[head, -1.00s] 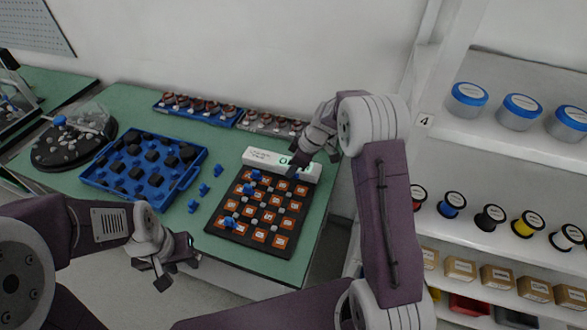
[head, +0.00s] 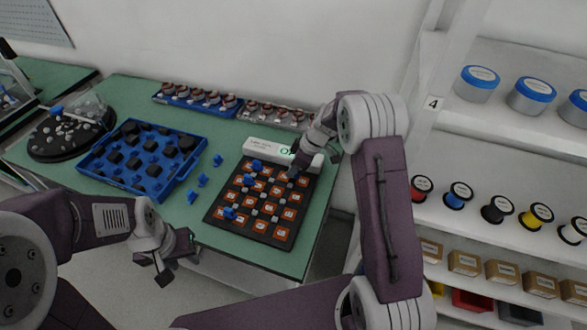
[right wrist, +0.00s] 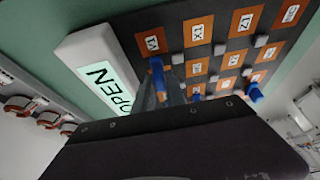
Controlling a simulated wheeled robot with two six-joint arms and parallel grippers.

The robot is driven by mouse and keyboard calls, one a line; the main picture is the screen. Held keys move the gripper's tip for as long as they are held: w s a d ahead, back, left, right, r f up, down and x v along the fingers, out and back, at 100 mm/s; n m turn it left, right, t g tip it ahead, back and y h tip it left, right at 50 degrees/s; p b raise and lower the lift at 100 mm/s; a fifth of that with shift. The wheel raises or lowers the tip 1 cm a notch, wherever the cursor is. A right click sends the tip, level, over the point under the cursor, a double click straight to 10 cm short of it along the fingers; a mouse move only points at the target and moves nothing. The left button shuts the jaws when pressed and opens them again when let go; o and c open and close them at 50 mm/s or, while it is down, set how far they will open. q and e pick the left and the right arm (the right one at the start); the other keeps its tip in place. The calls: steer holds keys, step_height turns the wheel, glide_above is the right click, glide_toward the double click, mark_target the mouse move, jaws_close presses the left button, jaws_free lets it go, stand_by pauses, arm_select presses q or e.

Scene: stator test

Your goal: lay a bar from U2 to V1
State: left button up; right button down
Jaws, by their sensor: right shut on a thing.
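The black board (head: 248,235) has rows of orange labelled tiles and grey pegs between them. Blue bars sit on it at the upper left (head: 257,165), just below that (head: 249,180) and at the lower left (head: 229,213). My right gripper (head: 294,174) is over the board's far right part. In the right wrist view it is shut on a blue bar (right wrist: 157,72), which stands out beside a corner tile (right wrist: 152,43). I cannot tell if that bar touches the board. My left gripper (head: 176,264) is open and empty before the table's front edge. Tiles U2 and V1 cannot be made out.
Loose blue bars lie on the green table, one of them in the middle (head: 203,180). A blue tray (head: 148,196) of black parts is left of them. A white box reading OPEN (head: 268,146) stands behind the board. Shelves (head: 500,130) rise at the right.

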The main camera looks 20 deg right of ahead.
stand_by(0.4)
steer(key=shift+f+b, duration=0.75)
steer(key=shift+b, duration=0.2)
steer(key=c, duration=1.3)
jaws_free()
steer(key=shift+r, duration=0.1)
steer(key=v, duration=0.9)
